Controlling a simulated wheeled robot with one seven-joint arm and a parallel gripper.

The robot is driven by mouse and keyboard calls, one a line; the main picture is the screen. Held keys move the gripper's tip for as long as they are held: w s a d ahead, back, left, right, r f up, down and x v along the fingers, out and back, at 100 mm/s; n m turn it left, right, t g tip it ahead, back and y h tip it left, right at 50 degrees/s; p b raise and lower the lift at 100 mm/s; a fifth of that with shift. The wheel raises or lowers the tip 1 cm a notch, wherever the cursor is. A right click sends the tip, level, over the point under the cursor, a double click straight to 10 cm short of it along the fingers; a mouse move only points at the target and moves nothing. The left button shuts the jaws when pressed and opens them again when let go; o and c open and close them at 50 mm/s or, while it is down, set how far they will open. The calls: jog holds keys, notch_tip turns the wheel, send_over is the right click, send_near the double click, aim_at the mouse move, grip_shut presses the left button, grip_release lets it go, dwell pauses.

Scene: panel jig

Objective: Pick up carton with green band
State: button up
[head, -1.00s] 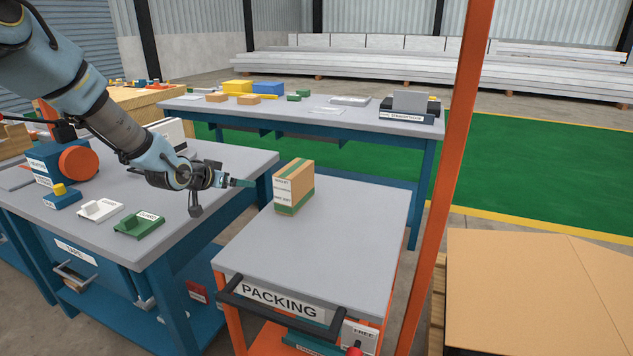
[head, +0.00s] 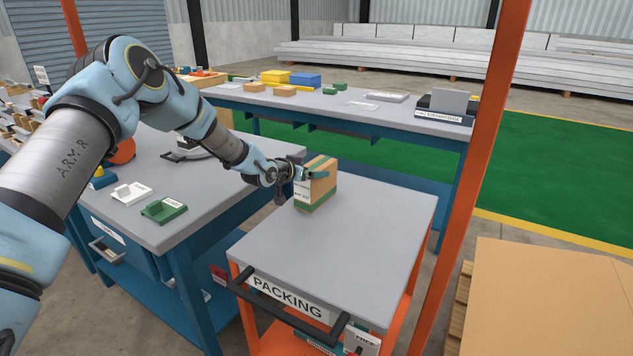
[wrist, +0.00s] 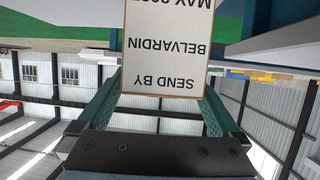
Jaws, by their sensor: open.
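The carton with the green band (head: 316,191) stands upright on the grey top of the packing cart (head: 330,245), near its back left corner. It is brown cardboard with a white label, and green shows along its base. My gripper (head: 314,173) is open at the carton's upper part, with a finger showing across its near side. In the wrist view the carton's label (wrist: 165,45) appears upside down, reading "SEND BY BELVARDIN". It sits between the two teal fingers of my gripper (wrist: 160,108). I cannot tell whether the fingers touch the carton.
A grey-topped workbench (head: 170,230) with a green block (head: 164,208) and a white block stands left of the cart. A blue-legged table (head: 340,112) with boxes is behind. An orange post (head: 478,170) rises at the right. The cart's front top is clear.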

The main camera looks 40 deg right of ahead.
jog(key=x, duration=0.3)
jog(key=shift+w+d+p, duration=0.1)
jog(key=shift+d+p, duration=0.05)
jog(key=shift+p, duration=0.25)
jog(key=shift+c, duration=0.2)
grip_shut()
dwell(0.4)
